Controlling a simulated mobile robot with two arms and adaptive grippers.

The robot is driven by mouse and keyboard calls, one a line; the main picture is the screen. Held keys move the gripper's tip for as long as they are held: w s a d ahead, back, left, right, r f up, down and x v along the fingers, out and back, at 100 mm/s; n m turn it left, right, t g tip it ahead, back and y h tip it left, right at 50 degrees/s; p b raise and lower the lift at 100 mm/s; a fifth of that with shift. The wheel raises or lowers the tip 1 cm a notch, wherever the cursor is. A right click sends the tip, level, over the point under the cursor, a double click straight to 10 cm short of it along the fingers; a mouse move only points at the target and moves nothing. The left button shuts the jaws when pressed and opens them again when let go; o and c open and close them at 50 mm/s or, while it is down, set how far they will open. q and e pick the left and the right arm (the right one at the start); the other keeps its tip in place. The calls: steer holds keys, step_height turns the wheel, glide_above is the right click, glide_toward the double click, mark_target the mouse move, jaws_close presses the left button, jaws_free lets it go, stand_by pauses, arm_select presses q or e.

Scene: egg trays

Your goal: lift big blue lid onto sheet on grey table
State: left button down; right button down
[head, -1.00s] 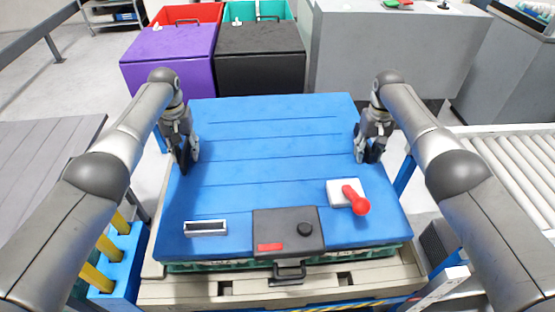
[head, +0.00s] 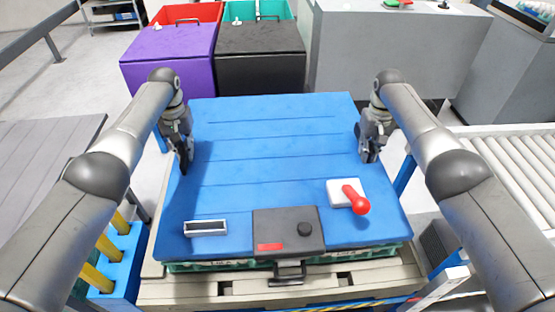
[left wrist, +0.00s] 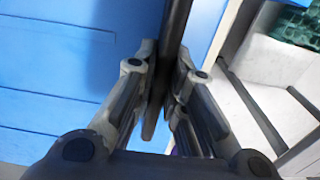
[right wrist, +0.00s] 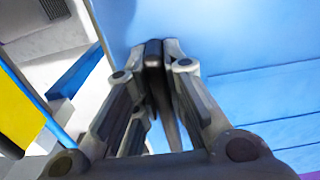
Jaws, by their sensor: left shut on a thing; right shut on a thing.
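The big blue lid (head: 265,150) lies flat over a green crate (head: 225,264) in the middle of the head view. My left gripper (head: 185,163) is at the lid's left side, shut on a dark bar-shaped handle (left wrist: 178,22), seen in the left wrist view. My right gripper (head: 368,157) is at the right side, shut on a similar dark handle (right wrist: 153,52), seen in the right wrist view. The handles are mostly hidden by the fingers in the head view. A grey table (head: 45,150) stands at the left; I cannot make out a separate sheet on it.
A black box (head: 288,228), a white block with a red lever (head: 355,199) and a small framed display (head: 205,228) appear at the lid's near part. Purple (head: 170,52) and black (head: 258,55) bins stand behind. A roller conveyor (head: 515,165) is right, yellow posts (head: 105,246) left.

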arm_select(q)
steer(key=shift+w+r, duration=0.1)
steer(key=shift+r, duration=0.1)
arm_select(e)
steer(key=shift+w+r, duration=0.1)
steer(key=shift+r, duration=0.15)
